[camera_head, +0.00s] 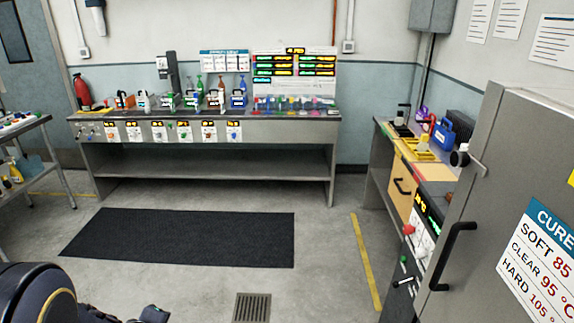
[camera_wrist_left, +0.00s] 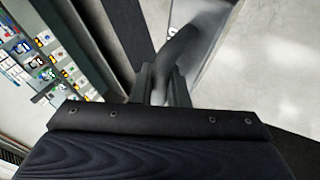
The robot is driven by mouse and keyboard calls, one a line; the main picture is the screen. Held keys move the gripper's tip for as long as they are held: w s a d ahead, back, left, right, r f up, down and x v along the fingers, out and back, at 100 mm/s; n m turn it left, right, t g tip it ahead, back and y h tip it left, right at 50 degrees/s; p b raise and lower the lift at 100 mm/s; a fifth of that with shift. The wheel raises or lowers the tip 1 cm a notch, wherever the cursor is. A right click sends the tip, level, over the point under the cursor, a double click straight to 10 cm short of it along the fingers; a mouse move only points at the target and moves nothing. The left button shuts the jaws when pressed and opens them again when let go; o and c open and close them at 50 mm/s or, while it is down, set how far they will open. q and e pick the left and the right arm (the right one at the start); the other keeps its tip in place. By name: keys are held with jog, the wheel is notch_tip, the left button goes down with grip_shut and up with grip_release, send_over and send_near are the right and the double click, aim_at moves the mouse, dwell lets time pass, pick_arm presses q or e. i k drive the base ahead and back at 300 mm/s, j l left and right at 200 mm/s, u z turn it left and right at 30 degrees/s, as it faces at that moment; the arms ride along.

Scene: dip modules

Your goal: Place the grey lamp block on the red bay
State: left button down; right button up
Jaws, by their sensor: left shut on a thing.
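In the left wrist view my left gripper (camera_wrist_left: 166,92) is shut on a dark grey curved piece (camera_wrist_left: 178,48) that sticks out beyond the fingertips. A blurred pale shape lies behind the piece. I cannot tell whether this piece is the grey lamp block. Dark parts of my left arm show at the lower left of the head view, but its fingers cannot be made out there. On the right counter a reddish flat area (camera_head: 432,172) lies beside yellow pieces. I cannot tell whether it is the red bay. My right gripper is in neither view.
The long bench (camera_head: 290,127) at the back holds several handled carriers, bottles and a board of coloured labels. A black mat (camera_head: 180,237) lies on the open floor before it. A grey cabinet (camera_head: 500,185) with a black handle stands close on the right. A side table (camera_head: 25,126) is at left.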

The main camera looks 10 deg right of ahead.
aim_at(440, 178)
jog(key=i+z, duration=0.2)
jog(key=i, duration=1.4)
jog(key=i+j+z, duration=0.1)
jog(key=i+z, duration=0.15)
jog(key=i, duration=0.2)
jog(key=i+j+z, duration=0.2)
jog(key=i, duration=0.25)
jog(key=i+j+z, duration=0.25)
jog(key=i, duration=0.2)
jog(key=z, duration=2.4)
